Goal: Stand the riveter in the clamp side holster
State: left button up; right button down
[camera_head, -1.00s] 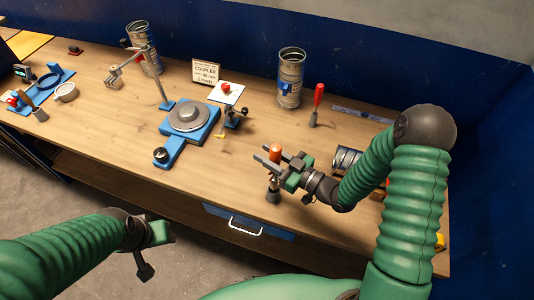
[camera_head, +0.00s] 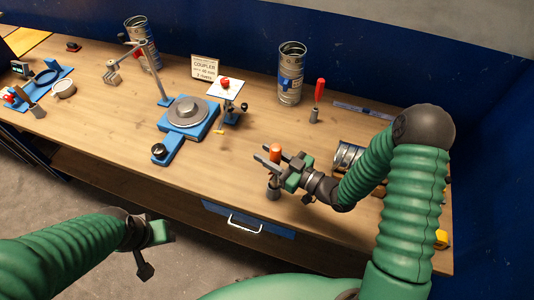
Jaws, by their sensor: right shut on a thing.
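My right gripper (camera_head: 269,160) is at the front of the bench. It is shut on an upright tool with an orange top (camera_head: 275,149), which looks like the riveter. The tool's lower part is partly hidden by the fingers. A small dark cup-shaped holster (camera_head: 273,193) is directly below it at the bench's front edge; I cannot tell whether the tool's tip is inside it.
A blue fixture with a round grey plate (camera_head: 188,111) sits mid-bench, with a small clamp stand (camera_head: 236,112) beside it. A spiral duct (camera_head: 291,75) stands at the back. Bare wood lies left of my right gripper.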

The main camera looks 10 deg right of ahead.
jog(key=shift+f+b, duration=0.85)
jog(key=shift+f, duration=0.2)
jog(key=c, duration=1)
grip_release()
jog(key=b+v, duration=0.3)
jog(key=v, duration=1.3)
jog(key=shift+s+d+f+b, duration=0.1)
jog(key=shift+s+d+b, duration=0.1)
jog(key=shift+s+b, duration=0.15)
